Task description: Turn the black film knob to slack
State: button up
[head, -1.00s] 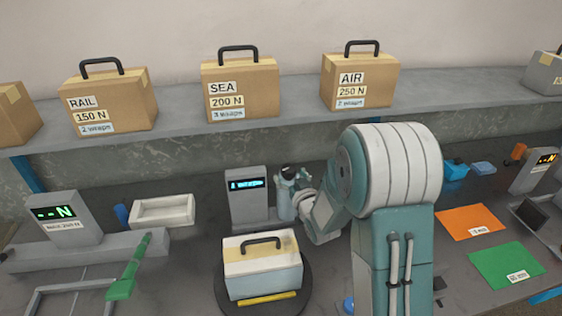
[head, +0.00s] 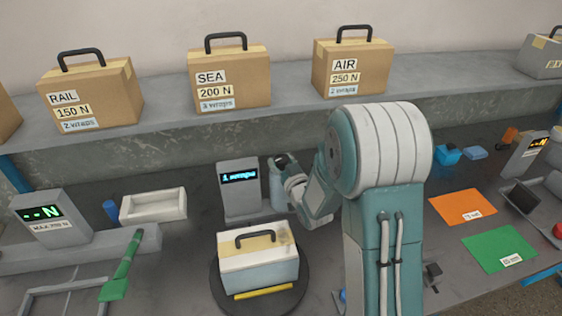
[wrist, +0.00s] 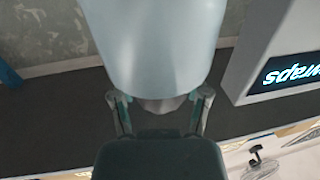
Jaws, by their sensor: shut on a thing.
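The film roll, a pale blue-grey upright cylinder (head: 277,191), stands beside the grey display post (head: 239,192). My gripper (wrist: 160,101) is at the roll's end in the wrist view, its two fingers on either side of a small dark grey piece (wrist: 160,105), which I take to be the film knob. Most of the knob is hidden, so its setting cannot be read. In the head view my wrist is against the roll's right side. The post's screen reads "1 wraps". A cream and white case with a black handle (head: 258,262) sits on the dark turntable (head: 217,288).
A yellow strip (head: 264,293) lies in front of the case. Orange (head: 462,207) and green (head: 499,248) sheets lie at right. RAIL, SEA and AIR boxes stand on the shelf (head: 293,108) behind.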

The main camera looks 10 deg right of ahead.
jog(key=shift+n+y, duration=0.3)
jog(key=shift+y, duration=0.1)
jog(key=n+g+y, duration=0.1)
jog(key=y, duration=0.1)
jog(key=shift+n+y, duration=0.4)
jog(key=n+g+y, duration=0.2)
jog(key=y, duration=0.1)
jog(key=n+g+y, duration=0.1)
jog(key=n+y, duration=0.1)
jog(key=shift+g+y, duration=0.4)
jog(key=n+g+y, duration=0.3)
jog(key=n+g, duration=0.1)
jog(key=g, duration=0.1)
jog(key=shift+n+y, duration=0.3)
jog(key=shift+y, duration=0.1)
jog(key=shift+a+n+g+y, duration=0.1)
jog(key=shift+n+g+y, duration=0.5)
jog(key=shift+n+g, duration=1)
jog(key=shift+g, duration=0.7)
jog(key=o, duration=1.2)
jog(key=shift+c, duration=0.2)
